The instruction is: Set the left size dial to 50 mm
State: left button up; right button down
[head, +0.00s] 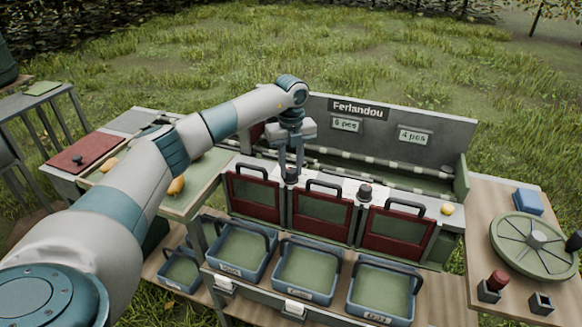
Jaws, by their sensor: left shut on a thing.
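The left size dial (291,175) is a small dark knob on the white top ledge of the grading machine, between the left and middle red-framed gates. My left gripper (290,166) points straight down over it and is shut on it, its fingers at the knob's sides. The fingers partly cover the dial, and its scale and setting are too small to read. A second dark dial (365,191) stands on the same ledge to the right, with nothing touching it. My right gripper is not in view.
Blue crates (241,252) stand in a row below the red gates (322,213). A yellow pear (447,209) lies at the ledge's right end. The right table holds a green spoked wheel (533,245) and a blue block (528,202). Pears (176,186) lie on the left table.

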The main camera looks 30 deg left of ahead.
aim_at(291, 170)
pick_arm(q)
jog(key=shift+r+n, duration=0.1)
jog(key=shift+n, duration=0.6)
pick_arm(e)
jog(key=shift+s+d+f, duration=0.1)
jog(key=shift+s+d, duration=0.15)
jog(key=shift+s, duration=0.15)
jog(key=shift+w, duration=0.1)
pick_arm(q)
jog(key=o, duration=0.8)
jog(key=shift+c, duration=0.2)
